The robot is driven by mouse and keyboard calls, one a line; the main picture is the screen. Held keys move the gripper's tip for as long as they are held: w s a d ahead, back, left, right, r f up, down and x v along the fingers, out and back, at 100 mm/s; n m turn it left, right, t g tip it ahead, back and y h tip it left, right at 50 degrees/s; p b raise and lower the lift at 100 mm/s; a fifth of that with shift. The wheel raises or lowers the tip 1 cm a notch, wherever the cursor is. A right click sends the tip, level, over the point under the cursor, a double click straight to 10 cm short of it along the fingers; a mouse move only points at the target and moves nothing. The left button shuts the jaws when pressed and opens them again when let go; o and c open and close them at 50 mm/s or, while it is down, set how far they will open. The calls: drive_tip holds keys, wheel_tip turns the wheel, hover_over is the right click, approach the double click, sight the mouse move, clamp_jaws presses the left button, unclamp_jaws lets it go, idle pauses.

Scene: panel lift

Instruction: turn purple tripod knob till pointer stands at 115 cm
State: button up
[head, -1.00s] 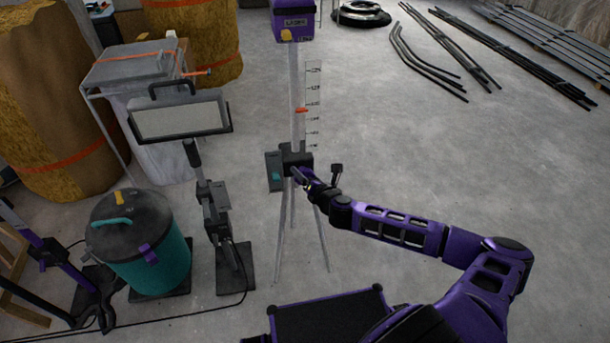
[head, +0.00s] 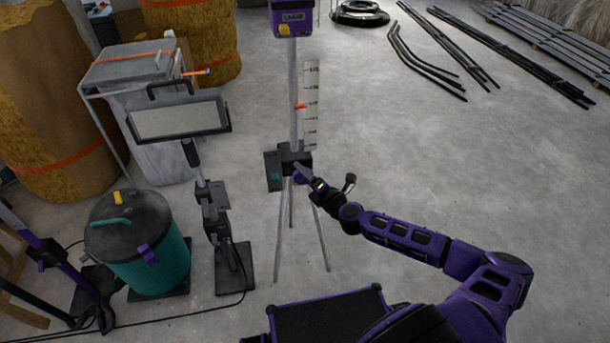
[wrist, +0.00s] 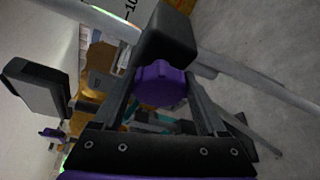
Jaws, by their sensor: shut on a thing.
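The tripod carries a purple laser box (head: 292,19) on its upright post. A pale scale (head: 311,105) stands beside the post, and an orange-red pointer (head: 301,106) sits near its middle; the scale's figures are too small to read surely. The purple knob (wrist: 161,84) is on the tripod's black block (wrist: 168,38) in the wrist view. My gripper (wrist: 160,92) is shut on the knob, one finger on each side. In the head view my gripper (head: 304,176) reaches the block from the right and hides part of the knob.
A work lamp (head: 180,118) on a stand and a teal drum vacuum (head: 140,245) stand left of the tripod. Straw bales (head: 60,110) are behind them. Dark pipes (head: 425,55) lie far right. The floor right of the tripod is clear.

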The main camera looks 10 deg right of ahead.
idle(0.3)
drive_tip(key=o, duration=1.3)
drive_tip(key=v, duration=1.7)
drive_tip(key=shift+s, duration=0.2)
